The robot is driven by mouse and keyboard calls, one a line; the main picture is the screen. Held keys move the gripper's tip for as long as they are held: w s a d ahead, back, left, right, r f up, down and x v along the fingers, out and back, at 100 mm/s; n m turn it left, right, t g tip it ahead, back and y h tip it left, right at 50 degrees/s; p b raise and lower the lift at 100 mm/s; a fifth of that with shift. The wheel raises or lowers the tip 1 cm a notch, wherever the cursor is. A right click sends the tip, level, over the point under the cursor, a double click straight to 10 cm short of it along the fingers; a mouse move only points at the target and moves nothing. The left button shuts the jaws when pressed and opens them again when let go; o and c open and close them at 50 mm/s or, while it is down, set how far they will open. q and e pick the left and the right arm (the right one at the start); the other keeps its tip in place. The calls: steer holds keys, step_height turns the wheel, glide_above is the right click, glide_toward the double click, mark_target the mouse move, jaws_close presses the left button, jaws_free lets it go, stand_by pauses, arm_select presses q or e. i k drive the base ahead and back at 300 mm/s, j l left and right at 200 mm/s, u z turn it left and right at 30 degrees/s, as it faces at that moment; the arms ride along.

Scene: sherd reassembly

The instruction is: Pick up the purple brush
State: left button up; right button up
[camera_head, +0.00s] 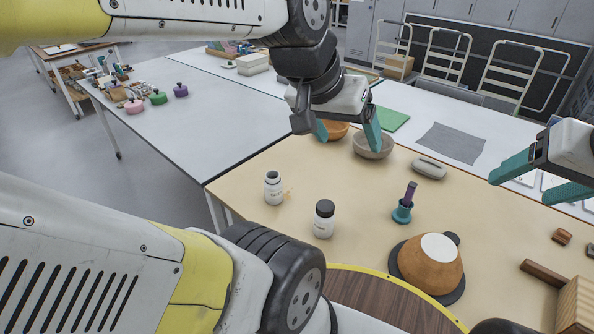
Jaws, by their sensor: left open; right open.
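The purple brush (411,190) stands upright in a small teal holder (402,213) on the tan tabletop, right of the middle. Only its purple upper part shows; its lower end is hidden in the holder. My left gripper (347,136) is open with teal fingers pointing down, to the left of and beyond the brush, near two bowls. My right gripper (519,189) is open at the right edge of the view, its fingers pointing left, to the right of the brush. Neither gripper touches the brush.
A grey bowl (371,145) and an orange bowl (336,131) stand near the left gripper. A brown pot (434,266) rests on a dark disc in front of the holder. Two white bottles (273,188) (324,220) stand to the left. A grey oblong object (429,168) lies behind the brush.

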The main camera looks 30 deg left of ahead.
mark_target(407, 198)
steer(key=j, duration=0.45)
steer(key=i+j, duration=0.15)
steer(key=j, duration=0.75)
steer(key=i, duration=0.05)
